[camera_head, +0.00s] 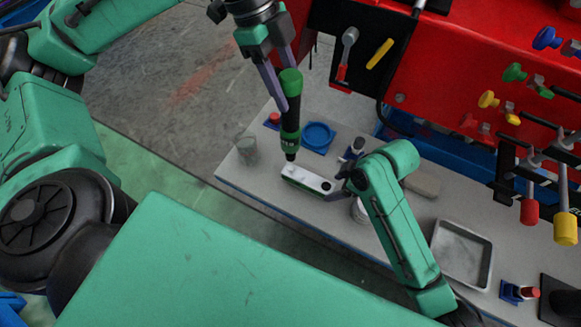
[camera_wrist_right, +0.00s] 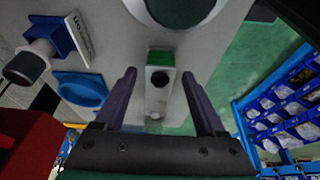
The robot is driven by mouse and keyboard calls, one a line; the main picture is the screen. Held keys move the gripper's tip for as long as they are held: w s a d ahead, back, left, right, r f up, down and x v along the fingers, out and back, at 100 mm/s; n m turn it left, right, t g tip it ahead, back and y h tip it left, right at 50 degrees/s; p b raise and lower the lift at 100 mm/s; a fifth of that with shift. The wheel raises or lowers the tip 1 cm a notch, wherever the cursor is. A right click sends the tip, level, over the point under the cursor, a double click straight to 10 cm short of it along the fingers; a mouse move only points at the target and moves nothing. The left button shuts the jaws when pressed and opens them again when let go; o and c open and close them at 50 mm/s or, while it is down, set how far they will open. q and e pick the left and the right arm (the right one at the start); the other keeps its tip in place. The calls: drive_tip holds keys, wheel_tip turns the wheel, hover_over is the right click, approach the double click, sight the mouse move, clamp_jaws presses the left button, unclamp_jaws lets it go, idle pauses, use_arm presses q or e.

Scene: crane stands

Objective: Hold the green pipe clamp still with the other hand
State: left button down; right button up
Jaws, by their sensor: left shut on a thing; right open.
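The green pipe clamp (camera_wrist_right: 158,58) appears in the right wrist view as a pale block with a green end, and as a pale bar with round marks in the head view (camera_head: 308,178). It lies on the grey bench. My right gripper (camera_wrist_right: 158,75) is open, with one finger on each side of the clamp; I cannot tell whether they touch it. In the head view its fingers (camera_head: 340,188) are partly hidden at the clamp's right end. My left gripper (camera_head: 284,94) is shut on a green and black driver (camera_head: 290,125). The driver points down, its tip at the clamp's left end.
A blue round dish (camera_head: 318,136) lies behind the clamp. A clear cup (camera_head: 247,148) stands at the left. A metal tray (camera_head: 462,254) lies on the bench (camera_head: 400,268) at right. A red panel (camera_head: 440,75) with hanging tools rises behind.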

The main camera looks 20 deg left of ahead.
sight(330, 188)
drive_tip(key=shift+x, duration=2.05)
clamp_jaws()
